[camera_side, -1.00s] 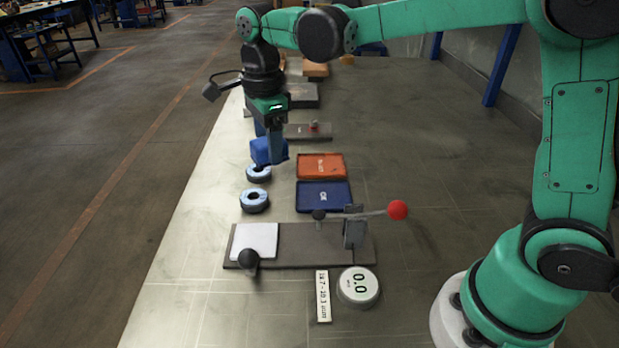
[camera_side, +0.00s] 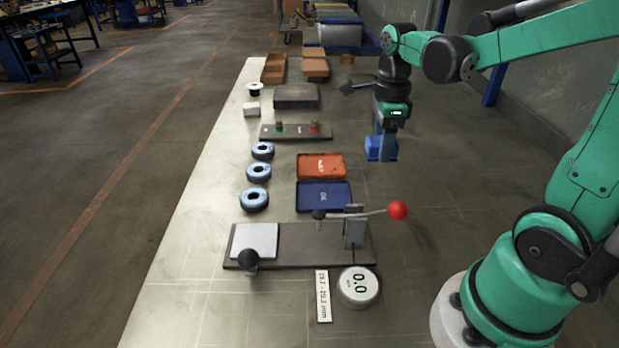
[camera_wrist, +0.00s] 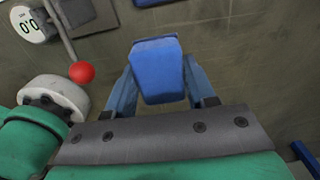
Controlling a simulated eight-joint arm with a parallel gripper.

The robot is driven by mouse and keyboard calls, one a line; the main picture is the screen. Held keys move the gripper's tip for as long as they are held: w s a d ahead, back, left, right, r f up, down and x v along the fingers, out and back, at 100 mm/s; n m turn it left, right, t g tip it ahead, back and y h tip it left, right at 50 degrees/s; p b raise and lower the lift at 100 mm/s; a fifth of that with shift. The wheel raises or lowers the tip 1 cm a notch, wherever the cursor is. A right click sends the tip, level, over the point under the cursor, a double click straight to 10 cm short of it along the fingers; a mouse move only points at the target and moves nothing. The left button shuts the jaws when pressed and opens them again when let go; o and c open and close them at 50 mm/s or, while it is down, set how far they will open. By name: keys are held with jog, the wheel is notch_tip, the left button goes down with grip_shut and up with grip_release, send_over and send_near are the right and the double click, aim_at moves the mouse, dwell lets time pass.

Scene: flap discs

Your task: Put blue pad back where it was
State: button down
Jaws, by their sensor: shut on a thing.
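The blue pad (camera_side: 376,150) is a small blue block held between the fingers of my gripper (camera_side: 383,152). In the wrist view the blue pad (camera_wrist: 158,70) sits between the two blue fingers of my gripper (camera_wrist: 160,82), which are shut on it. The pad is above the right part of the table, right of the orange and blue trays. How high it is above the table is hard to tell.
An orange tray (camera_side: 321,173) and a blue tray (camera_side: 298,197) lie left of my gripper. Several flap discs (camera_side: 254,199) stand in a column further left. A fixture with a red-knobbed lever (camera_side: 397,210) and a round gauge (camera_side: 358,302) are nearer. The table right of the trays is clear.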

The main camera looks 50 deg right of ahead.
aim_at(372, 202)
notch_tip(372, 202, down, 11)
jog(key=shift+r, duration=0.2)
dwell(0.3)
jog(key=shift+c, duration=1.4)
grip_release()
jog(key=shift+f, duration=0.15)
